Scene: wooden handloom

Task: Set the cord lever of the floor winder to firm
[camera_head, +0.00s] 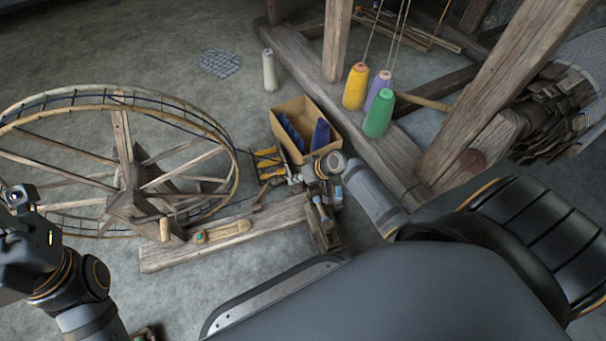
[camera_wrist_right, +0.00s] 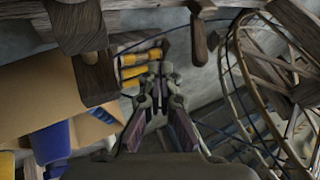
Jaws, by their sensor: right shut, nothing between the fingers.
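The floor winder stands at left in the head view, with a large spoked wheel (camera_head: 122,180) and a wooden base beam (camera_head: 225,235). My right gripper (camera_head: 283,183) is by the winder's right end, close to this piece with no clear contact. In the right wrist view its fingers (camera_wrist_right: 157,82) are together and empty. My left gripper (camera_head: 20,197) is at the left edge, near the wheel; its fingers are unclear.
A cardboard box (camera_head: 290,108) with blue spools stands just behind my right gripper. Yellow spools (camera_head: 266,158) lie beside it. Yellow, purple and green cones (camera_head: 377,115) stand by the loom's frame (camera_head: 335,95). A pale cone (camera_head: 269,70) stands on open floor behind.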

